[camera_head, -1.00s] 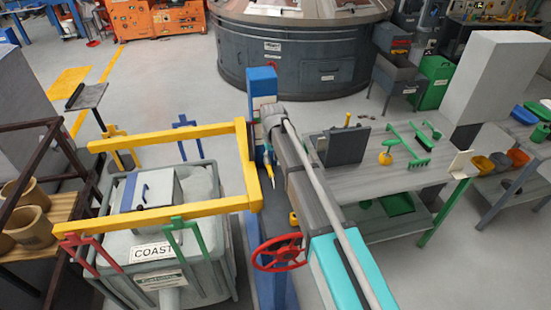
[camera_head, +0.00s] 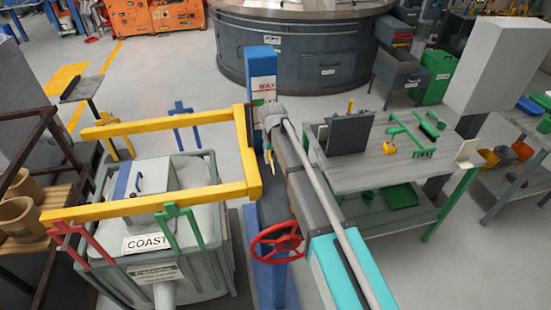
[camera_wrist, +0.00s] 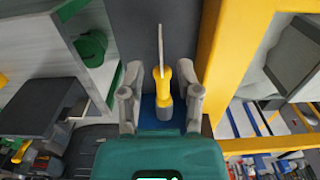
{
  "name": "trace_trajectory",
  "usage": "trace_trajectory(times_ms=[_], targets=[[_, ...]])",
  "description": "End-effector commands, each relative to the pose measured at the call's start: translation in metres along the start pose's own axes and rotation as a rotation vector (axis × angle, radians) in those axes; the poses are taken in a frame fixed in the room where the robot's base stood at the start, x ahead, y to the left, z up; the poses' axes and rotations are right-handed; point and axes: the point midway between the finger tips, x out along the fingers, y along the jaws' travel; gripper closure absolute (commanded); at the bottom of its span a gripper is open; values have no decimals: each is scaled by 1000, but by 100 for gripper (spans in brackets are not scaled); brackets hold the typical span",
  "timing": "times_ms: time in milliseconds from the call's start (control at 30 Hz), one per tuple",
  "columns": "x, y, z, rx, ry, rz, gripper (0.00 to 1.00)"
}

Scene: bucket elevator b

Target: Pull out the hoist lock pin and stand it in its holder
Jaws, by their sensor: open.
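A slim pin-like piece with a yellow middle (camera_wrist: 162,83) and a thin grey rod shows in the wrist view, between the fingers of my gripper (camera_wrist: 160,98). I take it for the hoist lock pin. The fingers stand apart on either side of it, with gaps visible. In the head view, my gripper is mostly hidden by my arm, by the blue hoist column (camera_head: 262,70) and yellow hoist frame (camera_head: 250,165); a small pale tip shows below it. I cannot pick out the pin's holder with certainty.
A red handwheel (camera_head: 276,243) sits low on the column. A grey workbench (camera_head: 375,178) stands right, with a dark upright panel (camera_head: 349,134) and green and yellow tools. A grey bin (camera_head: 205,278) is under the frame at left.

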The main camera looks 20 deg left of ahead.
Motion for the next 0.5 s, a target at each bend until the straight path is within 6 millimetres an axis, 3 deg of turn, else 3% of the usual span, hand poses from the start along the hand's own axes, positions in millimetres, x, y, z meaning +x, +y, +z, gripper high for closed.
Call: trace_trajectory(times_ms=[200,500], targets=[[21,0,0,0,0,0,56],[35,0,0,0,0,0,56]])
